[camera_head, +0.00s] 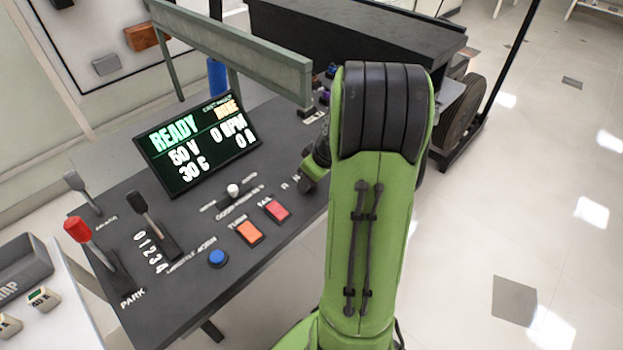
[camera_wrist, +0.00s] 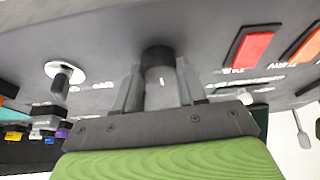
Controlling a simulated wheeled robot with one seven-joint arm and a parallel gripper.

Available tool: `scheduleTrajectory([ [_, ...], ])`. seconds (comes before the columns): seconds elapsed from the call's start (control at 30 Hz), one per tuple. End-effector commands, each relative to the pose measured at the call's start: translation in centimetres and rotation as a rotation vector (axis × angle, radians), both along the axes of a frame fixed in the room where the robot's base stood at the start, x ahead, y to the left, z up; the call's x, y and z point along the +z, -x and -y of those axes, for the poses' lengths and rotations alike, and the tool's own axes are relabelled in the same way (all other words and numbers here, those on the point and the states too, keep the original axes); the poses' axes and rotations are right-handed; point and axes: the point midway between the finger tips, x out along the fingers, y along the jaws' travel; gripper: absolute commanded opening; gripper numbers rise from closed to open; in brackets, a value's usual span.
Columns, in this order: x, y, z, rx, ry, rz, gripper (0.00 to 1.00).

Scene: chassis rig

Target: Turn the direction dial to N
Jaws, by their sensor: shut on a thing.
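The direction dial (camera_wrist: 158,57) is a dark round knob on the console in the wrist view, with a short pale mark on its near side. My gripper (camera_wrist: 158,82) has one finger on each side of the knob and is shut on it. The printed marks around the dial are too blurred or covered to read, so I cannot tell its setting.
A red button (camera_head: 277,209), an orange button (camera_head: 249,232) and a blue button (camera_head: 217,258) sit on the console. A lit screen (camera_head: 198,143) reads READY. Red-topped (camera_head: 77,229) and black (camera_head: 137,202) levers stand at the left. Open floor lies to the right.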

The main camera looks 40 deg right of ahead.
Motion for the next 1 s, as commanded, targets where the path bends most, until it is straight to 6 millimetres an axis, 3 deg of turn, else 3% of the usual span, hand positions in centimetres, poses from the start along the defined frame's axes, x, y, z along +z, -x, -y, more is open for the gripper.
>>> scheduleTrajectory([
  [0.67,0.03,0.00,-0.02,-0.064,0.000,0.000,0.10],
  [0.7,0.03,0.00,-0.02,-0.064,0.000,0.000,0.47],
  [0.83,0.02,0.00,-0.03,-0.064,0.000,0.000,0.65],
  [1.0,0.01,0.01,-0.03,-0.064,0.000,0.000,0.65],
])
